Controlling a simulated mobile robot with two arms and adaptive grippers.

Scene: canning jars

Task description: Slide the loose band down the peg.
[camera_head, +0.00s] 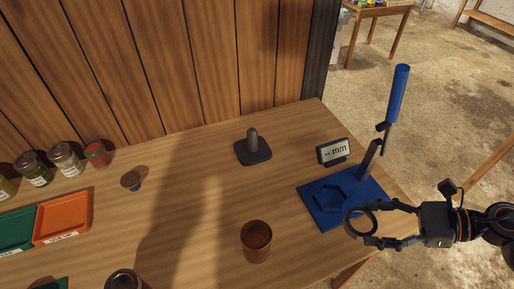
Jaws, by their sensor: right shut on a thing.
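The peg (252,137) is a short grey post standing upright on a dark square base (253,153) near the back middle of the table. No band shows on it. My right gripper (373,224) is shut on a dark ring, the loose band (347,217), at the table's right side. The band is well to the right of the peg and nearer the front, apart from it. It overlaps the front right part of the blue plate in the picture; its height above it is hard to tell. My left gripper is not in view.
A blue press plate (312,200) with a hexagonal recess and a raised blue lever (397,94) stands at right, beside a small mm display (334,151). A brown jar (256,238) stands front middle. Jars (65,158) and an orange tray (62,216) are at left.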

